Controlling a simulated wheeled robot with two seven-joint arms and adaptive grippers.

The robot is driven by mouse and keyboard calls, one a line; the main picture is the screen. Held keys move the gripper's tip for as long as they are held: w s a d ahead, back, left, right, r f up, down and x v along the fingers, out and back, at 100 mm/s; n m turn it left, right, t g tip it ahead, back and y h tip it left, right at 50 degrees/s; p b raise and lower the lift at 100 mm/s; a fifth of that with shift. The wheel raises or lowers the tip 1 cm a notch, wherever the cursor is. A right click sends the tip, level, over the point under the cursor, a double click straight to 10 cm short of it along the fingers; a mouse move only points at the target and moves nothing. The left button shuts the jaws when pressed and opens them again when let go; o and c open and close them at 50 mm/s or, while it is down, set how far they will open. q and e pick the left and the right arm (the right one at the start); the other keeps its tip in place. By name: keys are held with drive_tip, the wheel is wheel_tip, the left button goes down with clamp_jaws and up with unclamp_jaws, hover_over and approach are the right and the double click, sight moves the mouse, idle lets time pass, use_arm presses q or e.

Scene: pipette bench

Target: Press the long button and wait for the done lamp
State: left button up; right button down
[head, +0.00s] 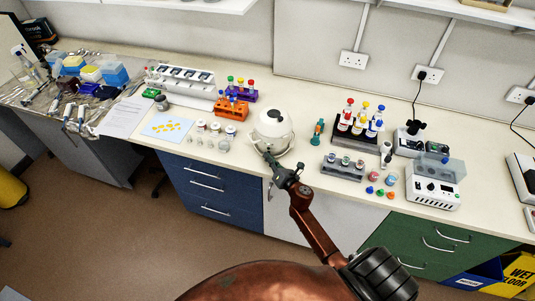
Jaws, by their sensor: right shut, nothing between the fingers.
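A white rounded device (272,123) with a dark spot on its lid stands near the front edge of the bench, at the middle of the head view. My right gripper (268,156) is shut and empty, with its tips at the front base of this device. I cannot tell whether the tips touch it. The gripper covers part of the device's front, and I cannot make out a long button or a done lamp there. A white box device (433,188) with a clear lid and small front controls stands further right. My left gripper is not in view.
A grey block with vials (343,167) and a teal item (317,132) stand to the right of the device. Small jars (231,131) and an orange tube rack (231,108) stand to its left. The bench front (250,172) near my gripper is clear.

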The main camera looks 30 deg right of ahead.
sight(265, 173)
drive_tip(key=shift+s+d+f, duration=0.15)
drive_tip(key=shift+d+f, duration=0.05)
drive_tip(key=shift+d, duration=0.1)
drive_tip(key=shift+s+a+f, duration=0.1)
drive_tip(key=shift+f, duration=0.05)
drive_tip(key=shift+s+a+f, duration=0.1)
drive_tip(key=shift+s+a, duration=0.35)
drive_tip(key=shift+s, duration=0.1)
drive_tip(key=shift+s+a, duration=0.7)
drive_tip(key=shift+a, duration=0.2)
drive_tip(key=shift+s+a, duration=0.65)
drive_tip(key=shift+a, duration=0.2)
